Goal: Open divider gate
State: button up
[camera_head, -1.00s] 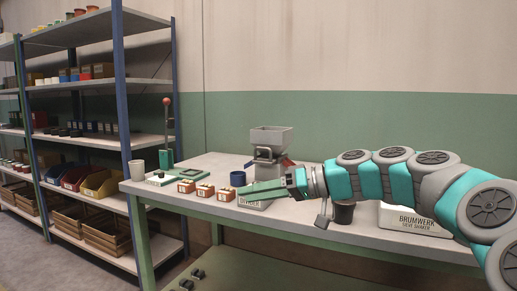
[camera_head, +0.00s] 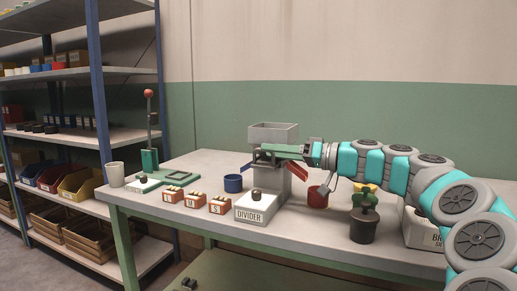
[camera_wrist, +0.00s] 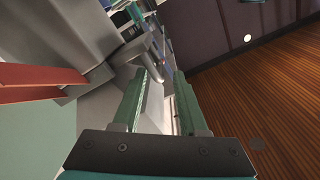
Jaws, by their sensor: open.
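In the wrist view my gripper (camera_wrist: 160,78) is open with nothing clearly between the fingers. The grey hopper body (camera_wrist: 85,30) and a red chute (camera_wrist: 40,82) lie left of them. A small grey lever-like part (camera_wrist: 150,50) shows just beyond the fingertips. Contact cannot be told.
A blue cup (camera_head: 233,184), several small red boxes (camera_head: 195,200) and a green hand press (camera_head: 150,160) stand to the left. A red cup (camera_head: 318,197) and a dark pot (camera_head: 364,225) stand to the right, below my arm. Shelves (camera_head: 60,140) are at far left.

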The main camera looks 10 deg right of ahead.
aim_at(259, 149)
jog(key=shift+x, duration=2.2)
grip_shut()
